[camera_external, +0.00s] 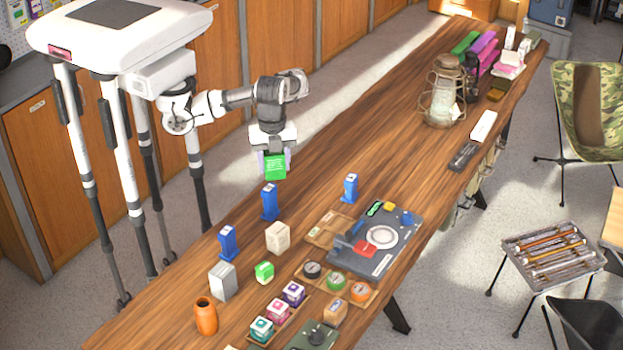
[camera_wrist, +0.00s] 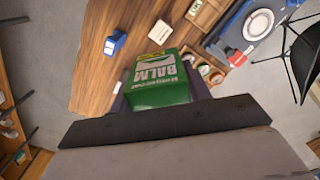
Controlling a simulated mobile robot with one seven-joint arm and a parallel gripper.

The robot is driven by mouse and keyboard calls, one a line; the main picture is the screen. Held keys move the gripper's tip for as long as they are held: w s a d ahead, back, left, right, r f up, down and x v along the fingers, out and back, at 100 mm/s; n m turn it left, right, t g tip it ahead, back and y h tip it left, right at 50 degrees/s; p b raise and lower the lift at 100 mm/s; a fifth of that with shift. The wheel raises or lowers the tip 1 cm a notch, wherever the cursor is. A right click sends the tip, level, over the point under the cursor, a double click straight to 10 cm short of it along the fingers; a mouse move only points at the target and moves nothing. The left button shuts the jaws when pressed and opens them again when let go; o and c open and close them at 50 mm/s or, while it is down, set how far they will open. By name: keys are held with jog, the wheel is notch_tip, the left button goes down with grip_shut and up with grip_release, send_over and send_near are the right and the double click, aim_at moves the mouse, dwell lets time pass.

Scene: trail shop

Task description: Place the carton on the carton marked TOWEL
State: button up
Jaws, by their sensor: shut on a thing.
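A green carton (camera_external: 275,167) is in my gripper (camera_external: 274,158), held in the air above the far left side of the wooden table. In the wrist view the green carton (camera_wrist: 160,82) shows the word BALM, upside down. My gripper is shut on it, with the fingers at its sides. No TOWEL marking can be read in either view. The cream carton also shows in the wrist view (camera_wrist: 162,32).
A lantern (camera_external: 440,95) stands farther back. The table's middle is mostly clear.

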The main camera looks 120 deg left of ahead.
notch_tip(320, 180, down, 18)
jog(key=shift+f+p, duration=0.25)
jog(key=shift+p, duration=0.1)
jog(key=shift+f, duration=0.1)
jog(key=o, duration=0.6)
jog(key=shift+f, duration=0.1)
jog(key=o, duration=0.5)
jog(key=shift+c, duration=0.2)
notch_tip(320, 180, up, 12)
jog(key=b, duration=0.1)
jog(key=shift+r, duration=0.25)
